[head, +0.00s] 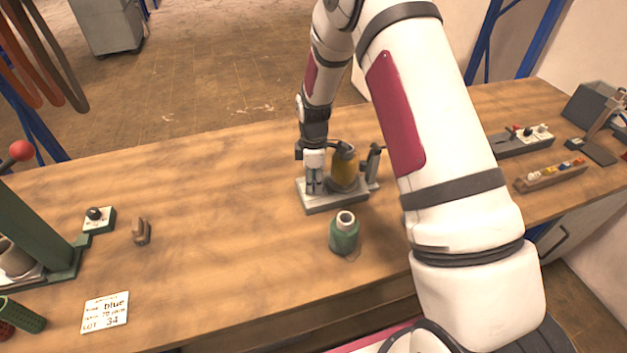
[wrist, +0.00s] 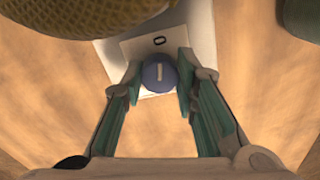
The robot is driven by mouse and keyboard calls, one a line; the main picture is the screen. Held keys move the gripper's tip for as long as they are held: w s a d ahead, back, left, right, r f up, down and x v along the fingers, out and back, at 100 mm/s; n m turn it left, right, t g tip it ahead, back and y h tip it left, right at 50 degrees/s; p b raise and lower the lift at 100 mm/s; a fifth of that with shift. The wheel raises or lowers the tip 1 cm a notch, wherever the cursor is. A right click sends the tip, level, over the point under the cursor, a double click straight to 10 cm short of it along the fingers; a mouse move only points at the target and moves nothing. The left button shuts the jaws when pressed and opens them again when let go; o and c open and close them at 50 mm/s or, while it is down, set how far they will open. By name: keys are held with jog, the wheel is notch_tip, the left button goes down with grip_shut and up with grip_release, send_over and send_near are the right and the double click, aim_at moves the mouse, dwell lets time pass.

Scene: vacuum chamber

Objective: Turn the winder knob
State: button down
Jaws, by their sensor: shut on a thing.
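The winder (head: 337,198) is a small grey-based device on the wooden table, with a yellow wound spool (head: 344,172) on it. The spool also shows at the top of the wrist view (wrist: 75,15). The winder knob (wrist: 159,76) is round and blue with a white line that points roughly up toward a "0" on a white plate (wrist: 188,38). My gripper (head: 313,188) points down at the left part of the winder. In the wrist view my gripper (wrist: 159,82) has its fingers closed on both sides of the knob. In the head view the fingers hide the knob.
A small brown part (head: 141,231), a control box (head: 97,218) and a label card (head: 106,311) lie to the left. The table between is clear.

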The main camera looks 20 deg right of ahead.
jog(key=shift+m, duration=0.4)
jog(key=m+b, duration=0.1)
jog(key=m, duration=0.2)
jog(key=m+b, duration=0.1)
jog(key=m, duration=0.3)
jog(key=shift+m, duration=0.3)
jog(key=m+b, duration=0.1)
jog(key=m, duration=0.3)
jog(key=shift+m, duration=0.3)
jog(key=m, duration=0.7)
jog(key=shift+b, duration=0.4)
jog(key=m, duration=0.3)
jog(key=shift+m, duration=0.4)
jog(key=m, duration=0.6)
